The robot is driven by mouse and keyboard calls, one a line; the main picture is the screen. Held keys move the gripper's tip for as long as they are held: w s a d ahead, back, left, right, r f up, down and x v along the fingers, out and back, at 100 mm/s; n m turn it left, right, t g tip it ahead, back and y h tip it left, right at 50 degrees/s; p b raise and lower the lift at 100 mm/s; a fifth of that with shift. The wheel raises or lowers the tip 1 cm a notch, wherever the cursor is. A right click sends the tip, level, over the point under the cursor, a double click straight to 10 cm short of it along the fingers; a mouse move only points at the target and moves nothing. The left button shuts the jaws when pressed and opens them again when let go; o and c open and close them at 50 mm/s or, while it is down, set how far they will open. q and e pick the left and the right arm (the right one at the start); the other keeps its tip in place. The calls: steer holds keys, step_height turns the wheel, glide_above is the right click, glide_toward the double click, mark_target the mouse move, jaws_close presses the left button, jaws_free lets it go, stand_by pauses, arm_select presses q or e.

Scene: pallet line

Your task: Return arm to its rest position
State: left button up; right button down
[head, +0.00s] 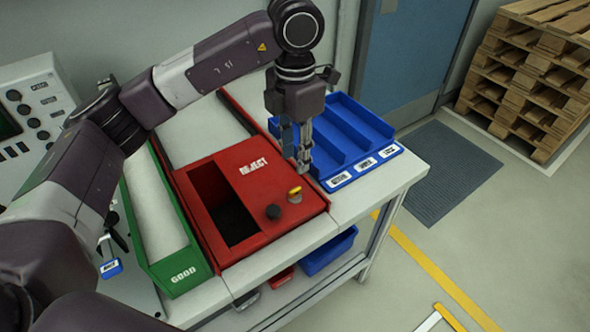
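My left arm comes in from the left and arches over the workbench. Its gripper (303,160) points down above the right part of the red REJECT box (258,168), close to the blue three-slot tray. The fingers are small and partly overlap in this view, so I cannot tell whether they are open or shut. No held object shows clearly between them. My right gripper is not in view.
The green GOOD bin (180,272) stands left of the red box. The blue tray (340,180) sits at the bench's right end.

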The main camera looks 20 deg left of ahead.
arm_select(q)
steer(key=shift+r, duration=1)
